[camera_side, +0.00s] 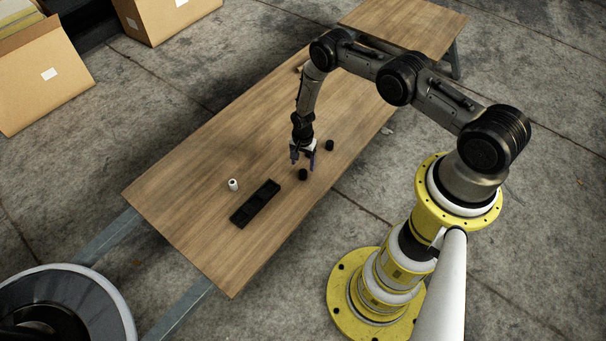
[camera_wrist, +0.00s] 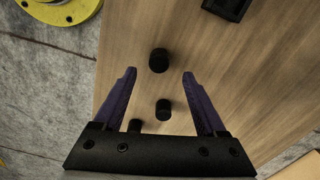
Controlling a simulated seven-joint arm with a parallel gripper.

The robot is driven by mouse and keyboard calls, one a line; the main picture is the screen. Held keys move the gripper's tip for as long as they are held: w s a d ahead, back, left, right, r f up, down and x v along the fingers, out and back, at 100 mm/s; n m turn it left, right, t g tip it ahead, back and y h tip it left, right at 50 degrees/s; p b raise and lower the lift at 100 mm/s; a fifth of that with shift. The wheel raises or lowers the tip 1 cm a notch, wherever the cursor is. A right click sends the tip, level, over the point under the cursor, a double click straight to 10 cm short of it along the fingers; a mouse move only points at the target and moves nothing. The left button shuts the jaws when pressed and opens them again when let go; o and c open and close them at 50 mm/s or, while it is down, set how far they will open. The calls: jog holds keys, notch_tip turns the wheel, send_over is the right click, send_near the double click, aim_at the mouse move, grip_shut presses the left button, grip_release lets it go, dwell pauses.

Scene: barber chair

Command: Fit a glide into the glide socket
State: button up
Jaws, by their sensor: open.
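Small black cylinders that look like the glides stand on the wooden table. One glide (camera_side: 303,174) is just below my gripper (camera_side: 303,165) in the side view; another (camera_side: 329,145) stands to the right. In the wrist view, one black cylinder (camera_wrist: 158,60) is near the line between the fingertips of my gripper (camera_wrist: 158,72). A second (camera_wrist: 163,110) lies between the fingers, and a third (camera_wrist: 135,126) is partly hidden by the gripper body. My gripper is open with nothing held. A long black block with recesses (camera_side: 255,204) lies left of it; I cannot tell which part is the socket.
A small white cylinder (camera_side: 233,184) stands beside the black block on the wooden table (camera_side: 190,200). The block's end also shows at the top of the wrist view (camera_wrist: 228,8). The table's near left area is clear. Cardboard boxes (camera_side: 50,85) stand off the table.

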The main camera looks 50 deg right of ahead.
aim_at(303, 171)
jog(key=shift+s+a+f, duration=0.1)
jog(key=shift+s+f, duration=0.05)
jog(key=shift+f, duration=1.9)
grip_shut()
